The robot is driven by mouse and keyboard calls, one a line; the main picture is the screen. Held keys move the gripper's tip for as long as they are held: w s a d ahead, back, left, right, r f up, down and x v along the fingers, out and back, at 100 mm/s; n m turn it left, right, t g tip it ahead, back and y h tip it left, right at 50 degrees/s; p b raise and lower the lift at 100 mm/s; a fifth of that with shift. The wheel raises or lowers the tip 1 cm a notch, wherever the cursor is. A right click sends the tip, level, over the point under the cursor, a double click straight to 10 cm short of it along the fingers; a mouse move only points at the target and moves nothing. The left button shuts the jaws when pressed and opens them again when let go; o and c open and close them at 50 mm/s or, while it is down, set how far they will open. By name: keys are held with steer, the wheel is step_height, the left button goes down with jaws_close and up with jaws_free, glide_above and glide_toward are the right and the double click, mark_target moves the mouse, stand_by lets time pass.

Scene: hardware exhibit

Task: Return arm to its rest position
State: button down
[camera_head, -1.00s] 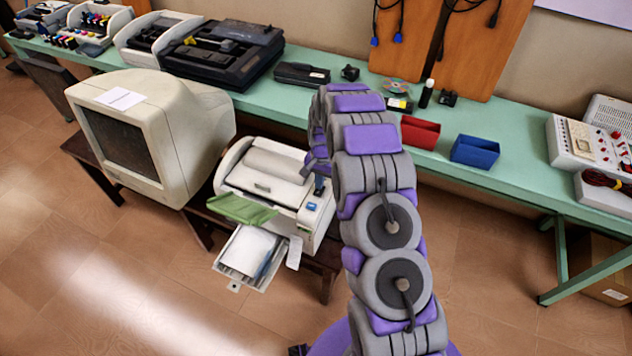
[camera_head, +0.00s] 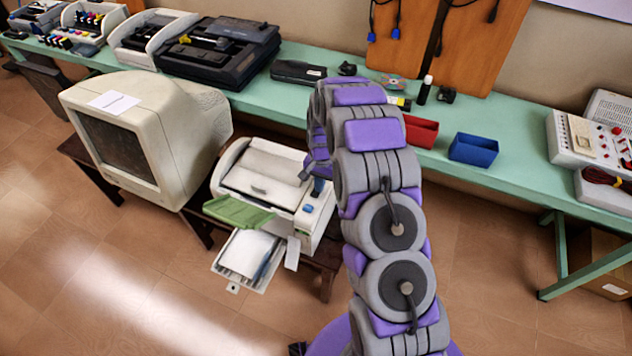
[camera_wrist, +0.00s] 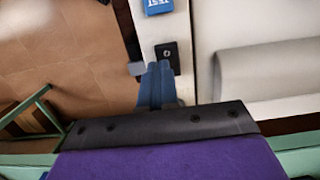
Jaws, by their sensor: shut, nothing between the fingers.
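My gripper (camera_wrist: 160,68) shows in the wrist view as two blue fingers pressed together, with nothing between them. The fingertips overlap the edge of a small black switch or lock (camera_wrist: 168,57) on the white printer (camera_wrist: 205,35); I cannot tell if they touch it. In the head view, my purple and grey arm (camera_head: 382,160) arches out over the printer (camera_head: 250,178). My gripper (camera_head: 318,187) hangs at the printer's right side, partly hidden by the arm.
A beige monitor (camera_head: 150,135) stands left of the printer. A green bench (camera_head: 350,115) runs behind, bearing a red bin (camera_head: 420,132), a blue bin (camera_head: 474,150) and old printers (camera_head: 222,55). Open tiled floor (camera_head: 490,270) lies right of the arm.

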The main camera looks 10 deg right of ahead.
step_height(320, 180, up, 12)
steer(key=w+p, duration=0.2)
steer(key=s+a+r+n, duration=0.1)
steer(key=s+r+n, duration=0.1)
steer(key=s+r, duration=0.7)
steer(key=s+r+n, duration=0.1)
steer(key=s+r, duration=0.2)
steer(key=s, duration=0.8)
steer(key=s+r+n, duration=0.2)
steer(key=s+r, duration=0.2)
steer(key=s, duration=0.7)
steer(key=s+r+n, duration=0.2)
steer(key=s+r, duration=0.1)
steer(key=s, duration=0.9)
steer(key=shift+a+r+g+h, duration=0.2)
steer(key=shift+g+h, duration=0.1)
steer(key=shift+g, duration=0.1)
steer(key=c, duration=1.8)
jaws_free()
steer(key=shift+c, duration=0.2)
